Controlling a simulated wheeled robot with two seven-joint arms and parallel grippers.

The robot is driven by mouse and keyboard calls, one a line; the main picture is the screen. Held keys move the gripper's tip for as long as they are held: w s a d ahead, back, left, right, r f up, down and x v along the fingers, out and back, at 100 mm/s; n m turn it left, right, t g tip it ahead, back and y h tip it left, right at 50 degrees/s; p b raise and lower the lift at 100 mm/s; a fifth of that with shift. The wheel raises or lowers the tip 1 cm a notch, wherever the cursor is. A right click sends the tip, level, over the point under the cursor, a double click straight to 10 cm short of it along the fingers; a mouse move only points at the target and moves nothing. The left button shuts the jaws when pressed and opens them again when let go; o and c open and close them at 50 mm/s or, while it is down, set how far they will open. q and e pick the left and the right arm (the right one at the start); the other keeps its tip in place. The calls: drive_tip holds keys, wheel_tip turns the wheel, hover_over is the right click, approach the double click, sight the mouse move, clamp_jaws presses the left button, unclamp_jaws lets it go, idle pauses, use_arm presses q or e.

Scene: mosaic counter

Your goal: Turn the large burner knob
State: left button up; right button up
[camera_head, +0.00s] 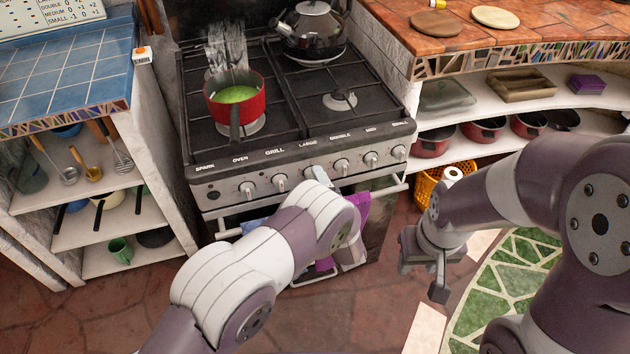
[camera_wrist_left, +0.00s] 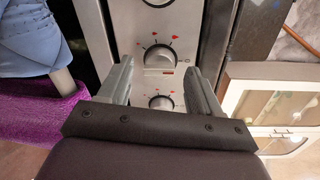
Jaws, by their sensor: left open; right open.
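The stove's control panel has a row of round silver knobs under printed labels. The large burner knob (camera_head: 308,173) is below the "LARGE" label and is partly hidden by my left gripper (camera_head: 319,174). In the left wrist view, my left gripper (camera_wrist_left: 158,76) is open, with its two fingers apart. Between and just beyond the fingers are one knob (camera_wrist_left: 157,57) and a second knob (camera_wrist_left: 160,102). Contact with a knob cannot be made out. My right gripper (camera_head: 423,277) is open and empty, above the floor to the right of the stove.
A red pot (camera_head: 252,101) with green contents and a dark kettle (camera_head: 314,32) stand on the stove top. A purple towel (camera_head: 359,207) hangs at the oven front below the knobs. An orange basket (camera_head: 430,188) stands right of the stove. Shelves flank the stove.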

use_arm(q)
drive_tip(key=f+v, duration=0.1)
drive_tip(key=v, duration=1)
drive_tip(key=shift+s+r, duration=0.2)
drive_tip(key=shift+r, duration=0.3)
